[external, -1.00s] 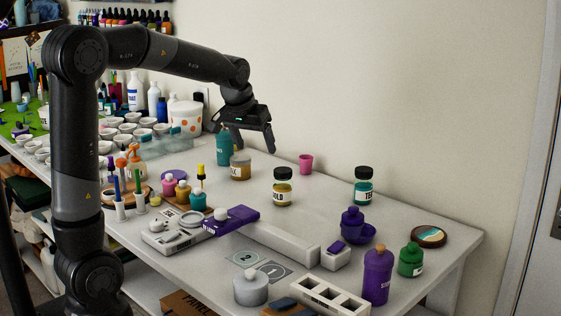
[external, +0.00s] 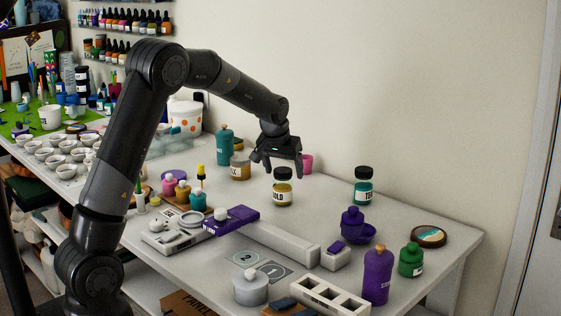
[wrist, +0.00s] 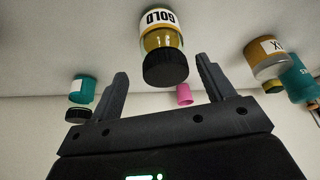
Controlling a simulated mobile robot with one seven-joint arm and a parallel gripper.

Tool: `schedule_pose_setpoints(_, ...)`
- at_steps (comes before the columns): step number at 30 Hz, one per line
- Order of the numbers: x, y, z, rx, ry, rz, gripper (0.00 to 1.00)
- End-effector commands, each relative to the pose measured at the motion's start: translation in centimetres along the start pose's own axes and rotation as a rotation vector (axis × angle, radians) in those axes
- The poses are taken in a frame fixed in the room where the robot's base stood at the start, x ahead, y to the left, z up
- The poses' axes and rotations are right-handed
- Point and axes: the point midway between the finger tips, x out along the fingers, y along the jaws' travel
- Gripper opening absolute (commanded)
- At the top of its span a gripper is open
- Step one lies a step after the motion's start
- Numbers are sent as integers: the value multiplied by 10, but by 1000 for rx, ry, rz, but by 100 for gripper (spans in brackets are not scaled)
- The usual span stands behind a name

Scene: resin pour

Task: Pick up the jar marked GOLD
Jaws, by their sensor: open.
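The jar marked GOLD (external: 283,190) stands upright on the table, with a black lid, a white label and yellow-gold contents. In the wrist view the GOLD jar (wrist: 161,40) appears upside down, its black lid toward me, between and beyond my fingertips. My gripper (external: 277,171) is open and empty, just above and behind the jar's lid in the external view. In the wrist view its two fingers (wrist: 165,75) are spread wide, with the lid between their directions. I cannot tell whether any finger touches the jar.
A teal jar (external: 363,187) stands to the right. A tan jar (external: 240,167) and teal bottle (external: 224,147) stand to the left. A pink cup (external: 307,164) is behind the gripper. A long white block (external: 280,243) lies in front. The table around the GOLD jar is clear.

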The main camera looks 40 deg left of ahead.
Motion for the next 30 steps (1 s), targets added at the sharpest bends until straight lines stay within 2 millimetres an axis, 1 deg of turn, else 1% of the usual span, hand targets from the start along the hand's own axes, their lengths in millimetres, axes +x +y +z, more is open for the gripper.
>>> schedule_pose_setpoints(5, 15, -3, 1, 0, -2, -1, 74)
schedule_pose_setpoints(9, 36, -7, 3, -1, -3, -1, 74)
schedule_pose_setpoints(12, 49, -7, 2, -1, -3, -1, 74)
schedule_pose_setpoints(15, 54, -6, 2, -1, 0, 1, 74)
schedule_pose_setpoints(20, 53, -6, 2, 0, 1, 1, 74)
schedule_pose_setpoints(30, 53, -6, 2, 0, 0, 1, 47)
